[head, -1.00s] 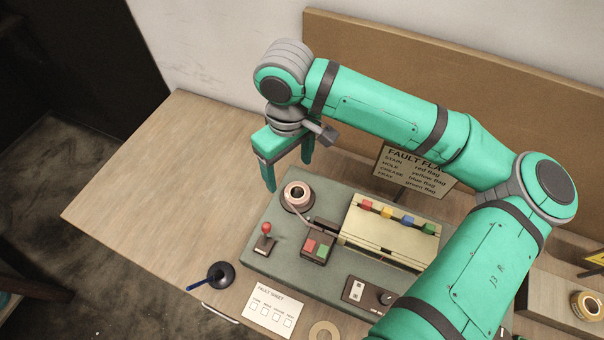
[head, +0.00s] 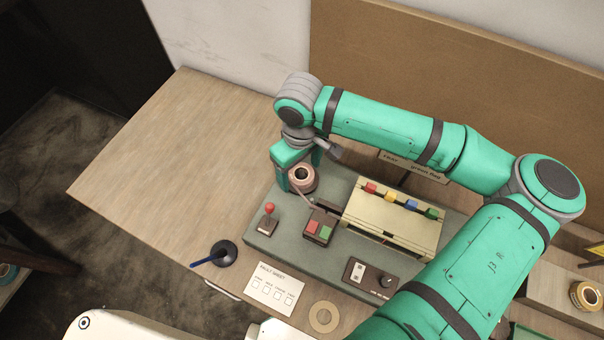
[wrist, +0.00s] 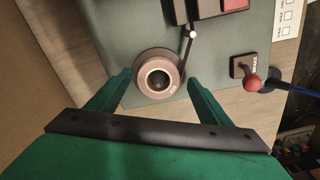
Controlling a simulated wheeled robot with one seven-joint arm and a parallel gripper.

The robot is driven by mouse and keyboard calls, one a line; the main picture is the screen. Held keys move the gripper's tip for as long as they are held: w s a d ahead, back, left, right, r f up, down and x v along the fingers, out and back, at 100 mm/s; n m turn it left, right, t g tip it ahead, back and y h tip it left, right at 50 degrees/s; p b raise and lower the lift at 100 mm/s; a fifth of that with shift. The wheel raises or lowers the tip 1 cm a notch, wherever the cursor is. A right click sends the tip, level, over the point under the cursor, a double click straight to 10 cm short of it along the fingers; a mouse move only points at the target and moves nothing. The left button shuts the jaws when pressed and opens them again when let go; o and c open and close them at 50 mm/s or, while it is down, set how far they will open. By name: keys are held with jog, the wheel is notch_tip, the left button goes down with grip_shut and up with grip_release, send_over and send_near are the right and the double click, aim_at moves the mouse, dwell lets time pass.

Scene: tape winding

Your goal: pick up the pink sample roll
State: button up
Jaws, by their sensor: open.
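The pink sample roll (head: 302,179) sits at the back left corner of the grey-green machine base (head: 262,240), with a strip running from it toward the button box. In the wrist view the roll (wrist: 158,78) shows as a pinkish ring with a pale core around a dark centre. My gripper (head: 300,170) is open over the roll, and one finger shows just left of it. In the wrist view my gripper (wrist: 160,80) has a finger on each side of the roll, with a gap at each side. Whether the fingertips reach down to its level is unclear.
A red-knobbed lever (head: 268,215) and a box with red and green buttons (head: 319,226) stand near the roll. A cream housing with coloured flags (head: 392,222) is to the right. The wooden table (head: 160,170) is clear at left.

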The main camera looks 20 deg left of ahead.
jog(key=shift+d+f, duration=0.1)
jog(key=shift+f, duration=0.05)
jog(key=c, duration=1.1)
jog(key=shift+w, duration=0.1)
